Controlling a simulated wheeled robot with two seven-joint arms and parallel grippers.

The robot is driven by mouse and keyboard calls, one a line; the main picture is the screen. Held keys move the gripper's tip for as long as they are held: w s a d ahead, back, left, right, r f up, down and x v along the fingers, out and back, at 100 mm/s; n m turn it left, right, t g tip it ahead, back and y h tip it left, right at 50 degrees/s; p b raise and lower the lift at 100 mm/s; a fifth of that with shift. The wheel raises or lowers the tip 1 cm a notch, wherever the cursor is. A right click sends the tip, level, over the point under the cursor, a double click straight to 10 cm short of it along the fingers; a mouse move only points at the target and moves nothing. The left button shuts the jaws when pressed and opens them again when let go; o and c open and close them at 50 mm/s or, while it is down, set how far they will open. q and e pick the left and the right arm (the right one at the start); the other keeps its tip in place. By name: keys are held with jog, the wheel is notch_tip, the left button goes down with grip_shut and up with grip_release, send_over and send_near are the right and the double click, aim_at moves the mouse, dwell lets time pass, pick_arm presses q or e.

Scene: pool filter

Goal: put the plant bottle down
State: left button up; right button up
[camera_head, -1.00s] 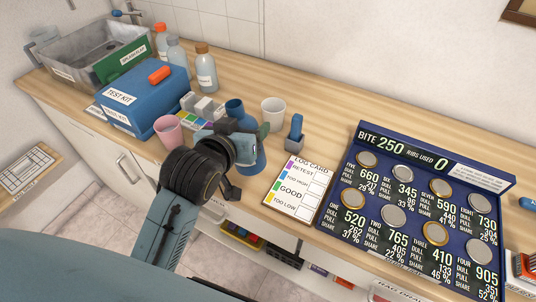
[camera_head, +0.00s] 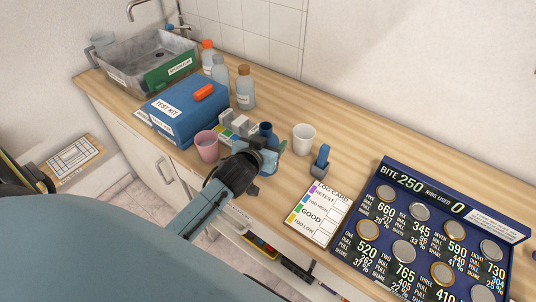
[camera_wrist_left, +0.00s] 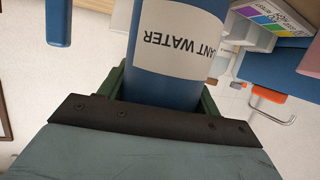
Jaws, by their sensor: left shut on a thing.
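My left gripper (camera_head: 262,153) is shut on the blue plant bottle (camera_head: 266,131), at the front part of the counter. In the left wrist view the bottle (camera_wrist_left: 160,88) sits between the green fingers, with a white label whose visible letters read "ANT WATER". The bottle looks upright in the head view. My gripper and wrist hide much of its lower body, so I cannot tell whether its base touches the counter. My right gripper is not in view.
A pink cup (camera_head: 207,147) and small test boxes (camera_head: 237,125) are close on the left. A white cup (camera_head: 304,138), a blue-handled stamp-like object (camera_head: 321,160) and the log card (camera_head: 318,214) are to the right. The blue test kit (camera_head: 182,112) stands further left.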

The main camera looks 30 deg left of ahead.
pick_arm(q)
jog(key=shift+f+b, duration=0.3)
jog(key=shift+f, duration=1.7)
jog(key=shift+f, duration=0.1)
jog(key=o, duration=1.1)
jog(key=shift+f, duration=0.1)
jog(key=shift+o, duration=0.2)
jog(key=shift+r, duration=0.25)
jog(key=shift+s, duration=0.4)
jog(key=v, duration=1.1)
jog(key=shift+r, duration=0.1)
